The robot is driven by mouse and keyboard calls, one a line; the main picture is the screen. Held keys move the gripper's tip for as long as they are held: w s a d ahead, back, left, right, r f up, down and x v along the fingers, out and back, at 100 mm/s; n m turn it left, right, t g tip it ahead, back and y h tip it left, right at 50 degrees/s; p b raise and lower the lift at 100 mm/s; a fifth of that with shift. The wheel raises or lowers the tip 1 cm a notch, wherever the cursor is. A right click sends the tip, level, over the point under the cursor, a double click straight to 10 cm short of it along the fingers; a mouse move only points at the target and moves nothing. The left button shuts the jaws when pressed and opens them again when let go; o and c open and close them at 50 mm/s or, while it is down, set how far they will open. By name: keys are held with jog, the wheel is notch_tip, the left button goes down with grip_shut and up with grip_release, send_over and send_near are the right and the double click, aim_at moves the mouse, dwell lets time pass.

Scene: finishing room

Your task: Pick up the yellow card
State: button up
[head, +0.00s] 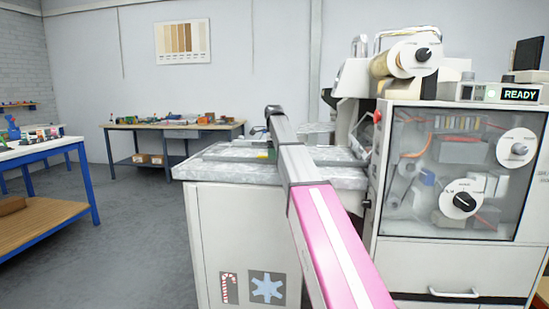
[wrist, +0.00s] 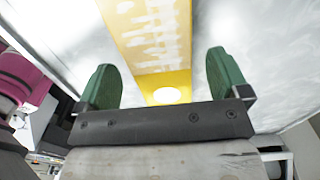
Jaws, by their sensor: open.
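The yellow card (wrist: 153,40) shows in the wrist view as a yellow strip with a pale printed or worn area and a white round spot near its closer end. It runs from the top edge down between the fingers of my gripper (wrist: 164,72). My gripper is open, with one green finger on each side of the card and a gap to both. Whether the fingers are level with the card or above it I cannot tell. In the head view, my arm hides most of this spot; only a small bit of green and yellow shows beside it.
The card is over a grey mottled bench top (head: 230,172) on a white cabinet. A tall machine (head: 455,170) with a clear front and a READY display stands close on the right. A workbench (head: 180,127) stands behind and a blue-legged table (head: 45,152) at left.

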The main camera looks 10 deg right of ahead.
jog(key=shift+c, duration=0.3)
jog(key=c, duration=0.9)
jog(key=shift+r, duration=0.1)
jog(key=shift+c, duration=0.2)
